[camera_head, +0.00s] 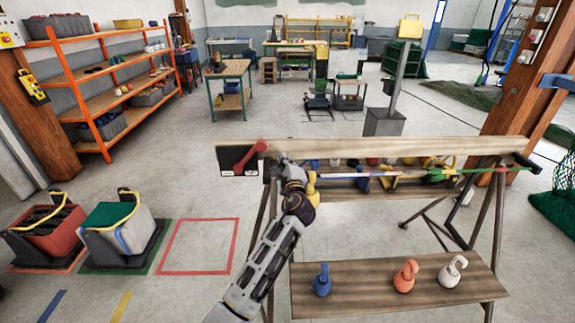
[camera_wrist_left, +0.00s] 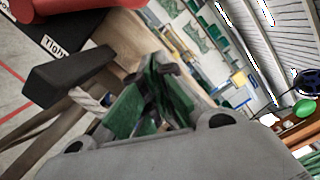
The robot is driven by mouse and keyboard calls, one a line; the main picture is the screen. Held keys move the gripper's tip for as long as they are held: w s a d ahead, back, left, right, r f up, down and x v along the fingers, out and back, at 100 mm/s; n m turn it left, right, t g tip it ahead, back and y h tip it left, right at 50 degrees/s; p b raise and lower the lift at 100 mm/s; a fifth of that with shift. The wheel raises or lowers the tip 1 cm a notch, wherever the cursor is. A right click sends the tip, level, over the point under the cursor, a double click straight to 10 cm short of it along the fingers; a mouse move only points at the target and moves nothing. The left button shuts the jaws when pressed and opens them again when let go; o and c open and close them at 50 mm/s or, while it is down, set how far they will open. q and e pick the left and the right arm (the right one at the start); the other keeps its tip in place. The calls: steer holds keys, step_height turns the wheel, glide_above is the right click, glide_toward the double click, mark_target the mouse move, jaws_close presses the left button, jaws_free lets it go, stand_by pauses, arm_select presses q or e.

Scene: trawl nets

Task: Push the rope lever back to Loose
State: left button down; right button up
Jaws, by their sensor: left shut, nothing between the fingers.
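The rope lever (camera_head: 252,155) is red, with a round knob at its upper right end, and slants across a black and white plate (camera_head: 226,155) at the left end of a wooden beam. In the left wrist view the red lever (camera_wrist_left: 70,8) shows at the top left edge, beside a white label (camera_wrist_left: 52,47) reading "Tigh…". My left gripper (camera_head: 290,168) is just right of the lever, apart from it. Its green-padded fingers (camera_wrist_left: 150,98) are shut and empty. The lever's far end and the other label are not readable. My right gripper is not in view.
A black block (camera_wrist_left: 68,75) juts out between lever and fingers. A lower shelf (camera_head: 340,295) holds blue, orange and white hooks. Crates (camera_head: 118,238) stand on the floor at left.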

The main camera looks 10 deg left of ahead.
arm_select(q)
steer(key=shift+s+a+r+p, duration=0.1)
steer(key=shift+a+r+p, duration=0.35)
steer(key=shift+a, duration=0.45)
steer(key=shift+a+r+p, duration=0.35)
steer(key=shift+a+r, duration=0.1)
steer(key=shift+a, duration=0.45)
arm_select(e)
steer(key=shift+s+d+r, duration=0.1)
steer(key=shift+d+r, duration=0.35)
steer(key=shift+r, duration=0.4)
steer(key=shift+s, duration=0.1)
arm_select(q)
steer(key=shift+a+r+n, duration=0.3)
steer(key=shift+r+n, duration=0.2)
steer(key=shift+r, duration=0.05)
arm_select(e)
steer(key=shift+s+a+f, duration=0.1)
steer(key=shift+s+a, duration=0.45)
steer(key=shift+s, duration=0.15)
